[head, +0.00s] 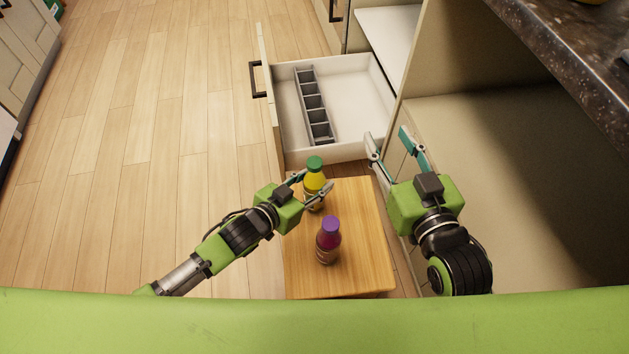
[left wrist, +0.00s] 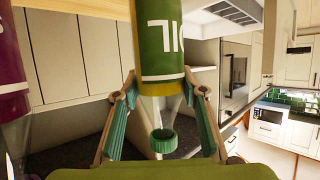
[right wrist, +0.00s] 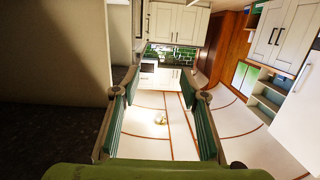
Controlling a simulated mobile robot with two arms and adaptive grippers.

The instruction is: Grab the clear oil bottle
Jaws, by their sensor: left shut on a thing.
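The clear oil bottle (head: 314,182), with yellow oil and a green cap, stands upright at the far left part of a small wooden top (head: 358,225). Its green label with upside-down lettering fills the top middle of the left wrist view (left wrist: 162,40). My left gripper (head: 317,181) is shut on the bottle, one finger on each side of it. The side of the bottle toward the gripper is partly hidden in the head view. My right gripper (head: 386,134) is open and empty, beyond the right edge of the wooden top; its spread fingers also show in the right wrist view (right wrist: 160,95).
A bottle with a purple cap (head: 328,240) stands on the wooden top, nearer to me. An open white drawer (head: 352,95) with a grey divider tray (head: 313,105) lies beyond. A cabinet (head: 480,150) and dark counter (head: 570,55) bound the right. Floor at left is clear.

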